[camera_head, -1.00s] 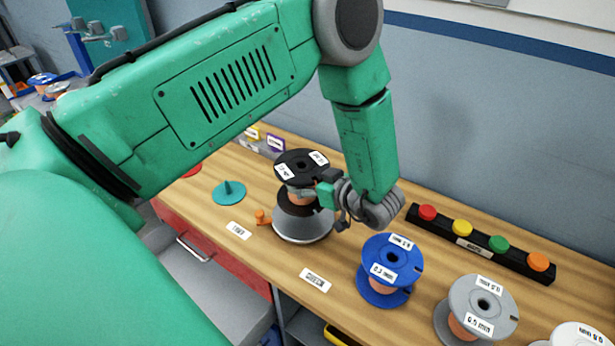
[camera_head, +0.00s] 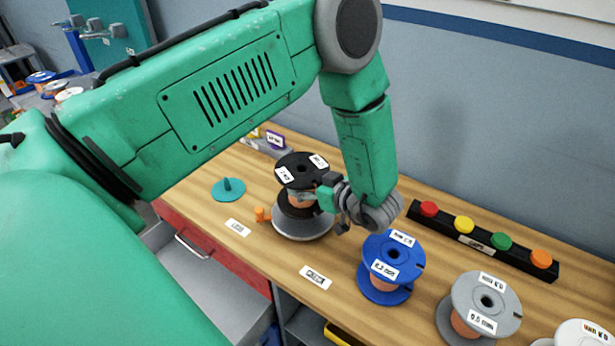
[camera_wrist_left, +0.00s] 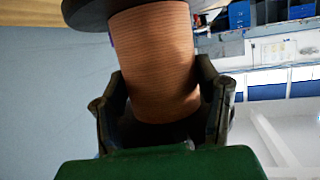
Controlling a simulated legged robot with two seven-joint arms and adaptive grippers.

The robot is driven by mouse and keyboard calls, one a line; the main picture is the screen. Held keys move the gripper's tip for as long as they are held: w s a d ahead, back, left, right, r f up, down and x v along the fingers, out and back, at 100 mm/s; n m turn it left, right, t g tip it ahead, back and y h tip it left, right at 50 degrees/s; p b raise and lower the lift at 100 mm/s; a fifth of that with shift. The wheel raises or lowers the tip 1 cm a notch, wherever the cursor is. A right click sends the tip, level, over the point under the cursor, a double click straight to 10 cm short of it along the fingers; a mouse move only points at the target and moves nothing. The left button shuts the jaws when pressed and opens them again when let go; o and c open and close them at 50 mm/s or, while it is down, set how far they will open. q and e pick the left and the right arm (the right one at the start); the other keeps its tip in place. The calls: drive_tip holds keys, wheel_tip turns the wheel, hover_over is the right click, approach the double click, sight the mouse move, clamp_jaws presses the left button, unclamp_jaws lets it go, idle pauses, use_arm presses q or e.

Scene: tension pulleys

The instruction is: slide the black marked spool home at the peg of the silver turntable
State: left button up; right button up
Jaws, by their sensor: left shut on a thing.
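The black marked spool (camera_head: 302,169), with white labels on its top flange and a copper-coloured winding, stands upright over the silver turntable (camera_head: 301,231). My left gripper (camera_head: 325,196) is shut on the spool's winding from the right side. In the left wrist view the two fingers (camera_wrist_left: 163,110) hold the copper winding (camera_wrist_left: 153,60) between them. The spool's lower black flange is close to the turntable; I cannot tell whether it touches. The turntable's peg is hidden by the spool. My right gripper is not in view.
A blue spool (camera_head: 379,284) and a grey spool (camera_head: 466,298) stand to the right. A black bar with coloured buttons (camera_head: 480,240) lies along the wall. A teal peg base (camera_head: 228,190) and a small orange part (camera_head: 262,215) are left of the turntable.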

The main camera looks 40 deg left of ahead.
use_arm(q)
drive_tip(key=shift+w+r, duration=0.1)
drive_tip(key=shift+f, duration=0.25)
idle(0.4)
drive_tip(key=shift+f+b, duration=0.85)
drive_tip(key=shift+f, duration=0.45)
drive_tip(key=shift+f, duration=0.1)
idle(0.4)
drive_tip(key=shift+f+b, duration=0.45)
drive_tip(key=shift+f, duration=0.25)
idle(0.3)
drive_tip(key=o, duration=1.8)
drive_tip(key=shift+f, duration=0.1)
drive_tip(key=shift+c, duration=0.2)
drive_tip(key=shift+d, duration=0.1)
